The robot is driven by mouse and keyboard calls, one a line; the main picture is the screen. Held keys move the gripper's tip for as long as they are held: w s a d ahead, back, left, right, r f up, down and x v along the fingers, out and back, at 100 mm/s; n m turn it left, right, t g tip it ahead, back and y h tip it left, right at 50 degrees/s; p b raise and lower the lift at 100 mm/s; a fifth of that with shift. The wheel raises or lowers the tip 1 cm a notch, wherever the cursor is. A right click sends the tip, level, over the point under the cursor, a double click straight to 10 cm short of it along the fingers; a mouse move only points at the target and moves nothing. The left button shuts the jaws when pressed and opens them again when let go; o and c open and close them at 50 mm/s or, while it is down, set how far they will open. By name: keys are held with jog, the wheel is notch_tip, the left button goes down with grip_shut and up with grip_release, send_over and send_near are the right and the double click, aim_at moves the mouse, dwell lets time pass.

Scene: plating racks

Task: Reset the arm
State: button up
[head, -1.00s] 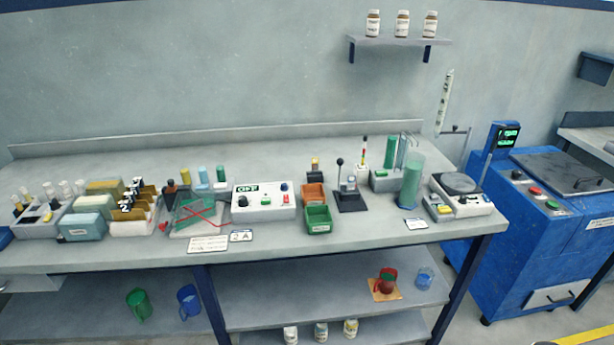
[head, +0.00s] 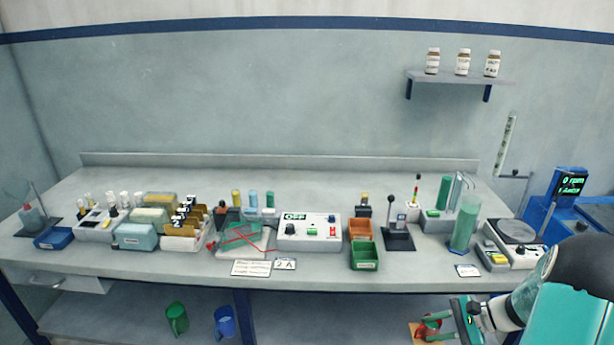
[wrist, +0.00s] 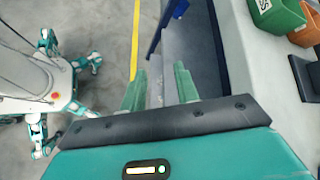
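My gripper (wrist: 161,72) shows in the wrist view with its two green fingers apart and nothing between them. Beyond the fingers are the bench edge, a dark blue bench leg and the grey floor. In the head view my teal arm enters at the lower right, and part of my gripper (head: 464,318) shows in front of the bench's lower shelf, beside the red mug (head: 424,327). The mug is partly cut off and partly hidden there, and I cannot tell how far the gripper is from it.
The bench (head: 130,274) holds a power box (head: 310,233), an orange bin (head: 361,230), a green bin (head: 364,257), a green cylinder (head: 464,225) and a scale-like device (head: 517,233). A green mug (head: 177,317) and blue mug (head: 225,321) stand below. A wall shelf (head: 460,76) holds bottles.

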jog(key=s+a+r+n+h, duration=0.5)
jog(key=s+a+r+n, duration=0.2)
jog(key=r, duration=0.5)
jog(key=s+a+r+n+t+h, duration=0.1)
jog(key=s+a+r+n+h, duration=0.4)
jog(key=s+a+r, duration=0.5)
notch_tip(320, 180, up, 2)
jog(key=a+n, duration=0.2)
jog(key=shift+a+n, duration=0.3)
jog(key=shift+n, duration=0.1)
